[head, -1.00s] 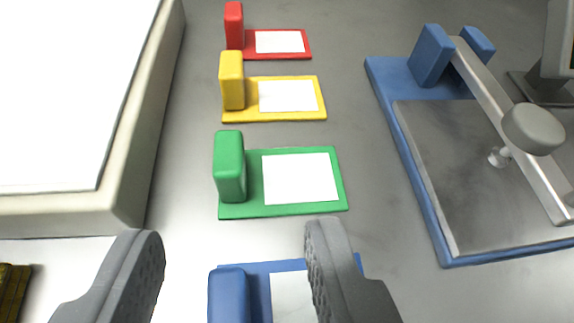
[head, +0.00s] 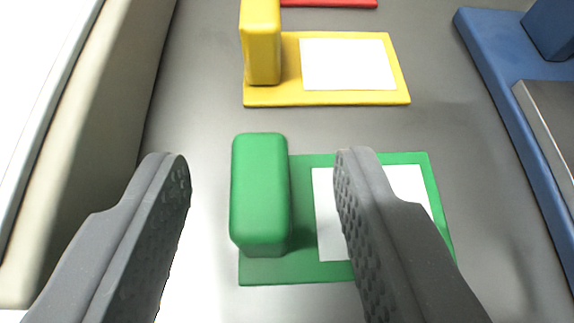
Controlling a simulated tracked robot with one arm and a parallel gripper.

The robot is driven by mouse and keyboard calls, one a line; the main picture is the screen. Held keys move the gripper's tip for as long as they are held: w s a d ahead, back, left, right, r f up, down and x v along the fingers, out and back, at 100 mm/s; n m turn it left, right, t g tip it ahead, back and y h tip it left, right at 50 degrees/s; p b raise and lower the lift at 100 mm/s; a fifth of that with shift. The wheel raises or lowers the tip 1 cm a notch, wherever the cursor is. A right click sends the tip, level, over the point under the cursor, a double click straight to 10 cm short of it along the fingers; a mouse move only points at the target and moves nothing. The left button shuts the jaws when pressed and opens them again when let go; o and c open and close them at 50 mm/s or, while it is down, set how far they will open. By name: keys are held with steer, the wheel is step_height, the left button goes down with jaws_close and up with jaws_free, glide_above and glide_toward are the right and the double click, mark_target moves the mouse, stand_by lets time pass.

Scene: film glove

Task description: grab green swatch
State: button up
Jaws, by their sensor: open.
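The green swatch (head: 275,268) is a flat green plate with a white panel (head: 327,215) and an upright green block (head: 260,190) at its left end. It lies on the grey surface in the middle of the view. My gripper (head: 262,165) is open and empty. Its two dark, textured fingers show left and right of the green block in the picture, with gaps on both sides. The right finger covers part of the white panel. I cannot tell how far above the plate the fingertips are.
A yellow swatch (head: 290,96) lies just beyond the green one, and the edge of a red swatch (head: 330,3) shows behind it. A pale raised box (head: 100,130) stands at left. A blue-framed device (head: 505,95) is at right.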

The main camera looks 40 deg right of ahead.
steer(key=shift+x, duration=1.15)
jaws_close()
steer(key=shift+r, duration=0.1)
